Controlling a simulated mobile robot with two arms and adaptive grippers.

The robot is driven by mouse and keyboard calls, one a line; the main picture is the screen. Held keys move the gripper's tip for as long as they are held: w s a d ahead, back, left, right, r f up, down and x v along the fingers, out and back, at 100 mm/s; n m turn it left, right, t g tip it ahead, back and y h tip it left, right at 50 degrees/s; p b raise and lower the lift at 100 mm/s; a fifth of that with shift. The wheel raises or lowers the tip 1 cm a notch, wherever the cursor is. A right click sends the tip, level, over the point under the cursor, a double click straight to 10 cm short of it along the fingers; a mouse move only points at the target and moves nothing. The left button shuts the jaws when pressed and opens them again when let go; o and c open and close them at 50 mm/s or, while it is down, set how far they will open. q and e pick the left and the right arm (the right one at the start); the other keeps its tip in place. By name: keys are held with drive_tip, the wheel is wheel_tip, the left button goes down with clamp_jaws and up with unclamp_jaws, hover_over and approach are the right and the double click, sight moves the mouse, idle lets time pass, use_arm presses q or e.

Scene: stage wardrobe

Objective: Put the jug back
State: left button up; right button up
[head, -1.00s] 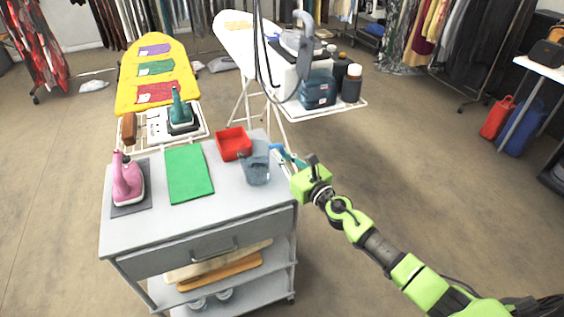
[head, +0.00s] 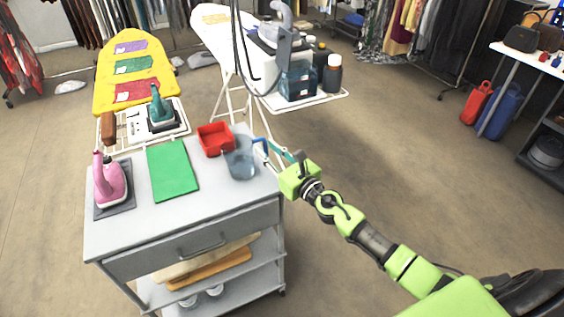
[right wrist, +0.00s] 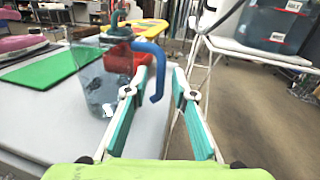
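The clear, bluish jug (head: 240,162) stands upright on the grey cart top near its right edge, next to a red tray. Its blue handle (head: 261,142) points right, toward my right gripper (head: 274,150). In the right wrist view the jug (right wrist: 92,88) is at left, and its hooked blue handle (right wrist: 157,72) shows between the two teal fingers of my right gripper (right wrist: 163,76). These fingers are apart, not closed on the handle. I cannot tell whether either finger touches it. My left gripper is not in view.
The red tray (head: 216,139), a green mat (head: 172,170) and a pink iron (head: 109,180) are on the cart top (head: 215,197). Behind stand a yellow ironing board (head: 133,67) and a white board with a rack holding bottles and a blue box (head: 298,82). Open floor lies right.

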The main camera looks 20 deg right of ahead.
drive_tip(key=b+v, duration=0.1)
drive_tip(key=v, duration=0.9)
drive_tip(key=shift+s, duration=0.15)
